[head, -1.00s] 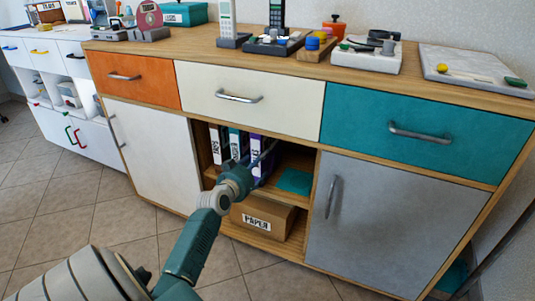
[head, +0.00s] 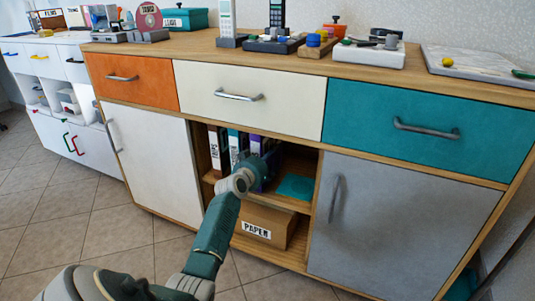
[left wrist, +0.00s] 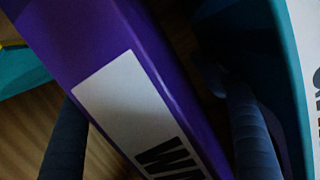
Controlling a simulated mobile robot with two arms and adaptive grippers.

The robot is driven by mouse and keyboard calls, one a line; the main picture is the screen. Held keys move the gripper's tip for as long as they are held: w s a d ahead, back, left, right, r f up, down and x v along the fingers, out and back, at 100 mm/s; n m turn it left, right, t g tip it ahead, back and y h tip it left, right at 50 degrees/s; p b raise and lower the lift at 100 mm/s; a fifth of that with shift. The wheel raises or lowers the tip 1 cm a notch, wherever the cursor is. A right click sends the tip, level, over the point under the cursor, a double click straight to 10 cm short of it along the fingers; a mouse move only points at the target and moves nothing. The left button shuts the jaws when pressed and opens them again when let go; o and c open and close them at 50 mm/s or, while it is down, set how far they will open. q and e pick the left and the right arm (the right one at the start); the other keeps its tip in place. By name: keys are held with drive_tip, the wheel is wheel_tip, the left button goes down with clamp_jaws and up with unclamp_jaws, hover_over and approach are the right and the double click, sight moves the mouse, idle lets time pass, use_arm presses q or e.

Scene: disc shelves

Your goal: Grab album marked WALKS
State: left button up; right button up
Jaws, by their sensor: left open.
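The purple album (left wrist: 105,45) fills the middle of the left wrist view. Its white label shows "WA", and the rest is cut off. In the head view the purple album (head: 256,144) stands upright at the right end of the album row in the open shelf, partly hidden by my arm. My left gripper (left wrist: 145,90) is open, with one dark finger on each side of the purple album. The right finger is in the dark gap between it and the teal album (left wrist: 292,60). I cannot tell whether the fingers touch it. My right gripper is not in view.
The teal album also shows in the head view (head: 235,143), beside a white-labelled album (head: 214,150). A flat teal item (head: 296,186) lies on the shelf to the right. A box marked PAPER (head: 270,222) is below. Closed doors flank the opening.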

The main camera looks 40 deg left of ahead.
use_arm(q)
clamp_jaws()
drive_tip(key=shift+a+r, duration=0.1)
drive_tip(key=shift+r, duration=0.15)
